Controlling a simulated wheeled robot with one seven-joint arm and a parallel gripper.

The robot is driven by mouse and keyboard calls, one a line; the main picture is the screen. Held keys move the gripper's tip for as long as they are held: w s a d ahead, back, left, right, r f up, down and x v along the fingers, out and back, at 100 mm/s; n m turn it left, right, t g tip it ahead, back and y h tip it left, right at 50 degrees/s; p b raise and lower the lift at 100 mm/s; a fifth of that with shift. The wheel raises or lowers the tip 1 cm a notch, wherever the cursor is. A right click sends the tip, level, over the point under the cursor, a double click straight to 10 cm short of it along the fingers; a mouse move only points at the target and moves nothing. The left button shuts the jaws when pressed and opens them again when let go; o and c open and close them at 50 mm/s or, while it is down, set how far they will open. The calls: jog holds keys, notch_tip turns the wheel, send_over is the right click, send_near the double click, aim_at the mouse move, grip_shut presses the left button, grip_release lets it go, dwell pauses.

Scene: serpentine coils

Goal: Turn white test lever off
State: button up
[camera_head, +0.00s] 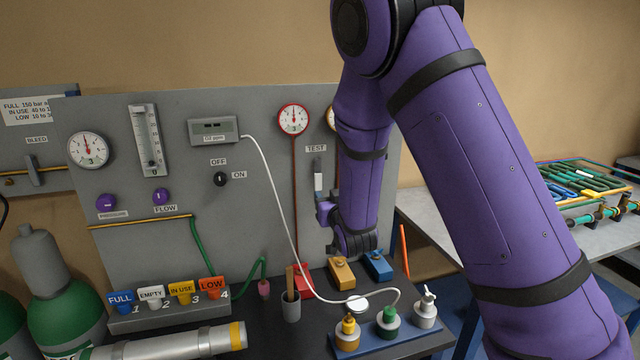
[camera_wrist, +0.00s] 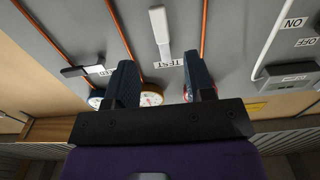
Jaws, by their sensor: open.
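The white test lever (camera_wrist: 159,22) shows in the wrist view, which sees the panel upside down. It has a white handle on a grey shank beside the TEST label (camera_wrist: 170,63). In the head view the lever (camera_head: 318,182) is on the grey panel below its TEST label, its white end downward, just left of my arm. My gripper (camera_wrist: 161,80) is open and empty in the wrist view, with its two dark fingers apart. The lever shows beyond and between the fingertips, apart from them. In the head view the fingers are not clearly seen.
Another dark lever (camera_wrist: 82,70) with a partly hidden label sits left in the wrist view. Orange pipes run either side of the test lever. A red gauge (camera_head: 293,119) and OFF/ON knob (camera_head: 221,179) are on the panel. Coloured blocks, including a yellow one (camera_head: 341,272), stand on the bench below.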

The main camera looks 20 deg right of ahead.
aim_at(318, 183)
jog(key=w, duration=0.9)
jog(key=shift+w, duration=0.25)
jog(key=shift+c, duration=0.5)
grip_shut()
